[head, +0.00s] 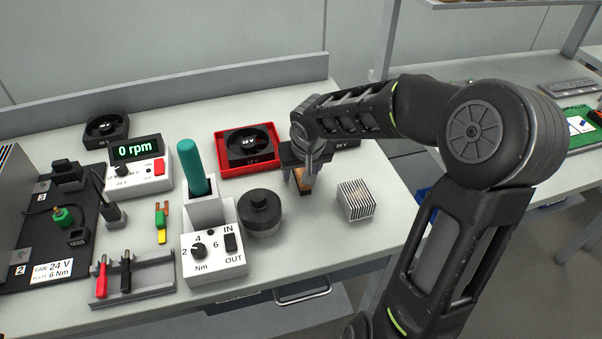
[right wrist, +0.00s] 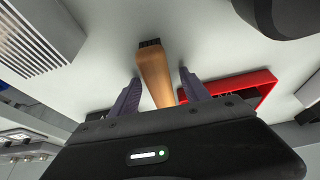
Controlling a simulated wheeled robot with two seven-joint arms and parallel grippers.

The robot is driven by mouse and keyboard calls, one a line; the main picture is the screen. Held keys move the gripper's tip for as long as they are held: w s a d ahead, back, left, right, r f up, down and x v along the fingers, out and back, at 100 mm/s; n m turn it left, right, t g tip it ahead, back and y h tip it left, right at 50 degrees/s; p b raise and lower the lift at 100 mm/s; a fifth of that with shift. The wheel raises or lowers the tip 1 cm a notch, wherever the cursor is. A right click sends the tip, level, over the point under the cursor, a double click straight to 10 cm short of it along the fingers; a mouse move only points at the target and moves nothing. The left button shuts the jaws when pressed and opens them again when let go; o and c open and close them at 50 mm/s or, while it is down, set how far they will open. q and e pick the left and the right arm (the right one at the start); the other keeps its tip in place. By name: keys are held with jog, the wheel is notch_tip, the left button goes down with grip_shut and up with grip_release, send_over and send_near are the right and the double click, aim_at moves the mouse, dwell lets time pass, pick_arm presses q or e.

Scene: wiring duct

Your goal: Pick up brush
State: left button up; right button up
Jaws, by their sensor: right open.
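The brush (right wrist: 155,72) has a tan wooden body and dark bristles at its far end. In the right wrist view it lies between the two fingers of my right gripper (right wrist: 158,88). The fingers are apart, with a gap on each side of the brush. In the head view my right gripper (head: 305,182) points down over the brush (head: 302,185), which is mostly hidden by the gripper. My left gripper is not in view.
A finned heat sink (head: 356,200) stands just right of the gripper. A black round knob-like part (head: 260,212) stands to its left, and a red tray (head: 222,151) with a fan lies behind. A torque unit (head: 213,262) with a green-handled tool (head: 192,168) stands further left.

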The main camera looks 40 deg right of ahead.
jog(key=shift+f+b, duration=0.15)
jog(key=shift+b, duration=0.2)
jog(key=shift+c, duration=0.4)
grip_shut()
